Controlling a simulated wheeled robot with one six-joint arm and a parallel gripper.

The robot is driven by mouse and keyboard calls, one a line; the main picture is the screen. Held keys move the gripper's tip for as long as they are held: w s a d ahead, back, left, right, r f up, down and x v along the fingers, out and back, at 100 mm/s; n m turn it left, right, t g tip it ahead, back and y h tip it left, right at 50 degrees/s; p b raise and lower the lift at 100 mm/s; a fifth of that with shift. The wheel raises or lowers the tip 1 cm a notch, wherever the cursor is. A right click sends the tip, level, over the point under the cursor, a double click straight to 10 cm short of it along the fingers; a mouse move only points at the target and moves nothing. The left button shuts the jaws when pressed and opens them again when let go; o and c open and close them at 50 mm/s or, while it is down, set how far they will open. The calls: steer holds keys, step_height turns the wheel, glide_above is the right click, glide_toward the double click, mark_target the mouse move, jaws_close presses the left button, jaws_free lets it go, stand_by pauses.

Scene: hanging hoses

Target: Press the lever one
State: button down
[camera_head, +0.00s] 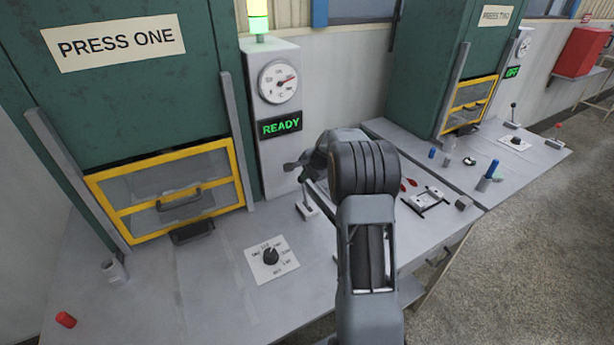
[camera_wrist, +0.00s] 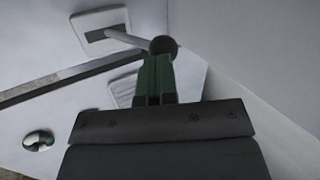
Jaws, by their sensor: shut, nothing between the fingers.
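The lever of press one stands on the bench right of the press; in the head view its pale shaft and base (camera_head: 306,207) show below my arm. In the wrist view the lever (camera_wrist: 128,38) has a light shaft ending in a dark ball knob (camera_wrist: 163,45). My gripper (camera_wrist: 157,78) is shut and empty, its green fingers right at the knob; I cannot tell whether they touch it. My arm partly hides the lever top in the head view. Press one (camera_head: 125,100) has a yellow-framed guard (camera_head: 172,190) that looks down.
A READY display (camera_head: 281,126) and gauge (camera_head: 279,82) stand on a column behind the lever. A dial plate (camera_head: 271,259) and red cylinder (camera_head: 66,319) are on the bench. Press two (camera_head: 440,70) and its lever (camera_head: 514,112) stand further right. Small parts lie between.

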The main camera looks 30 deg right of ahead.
steer(key=shift+w, duration=0.2)
stand_by(0.4)
steer(key=shift+s+r, duration=0.1)
steer(key=w+v, duration=0.1)
steer(key=v, duration=1.1)
steer(key=shift+d+r+b, duration=0.2)
steer(key=shift+r+b, duration=0.2)
steer(key=shift+r, duration=0.3)
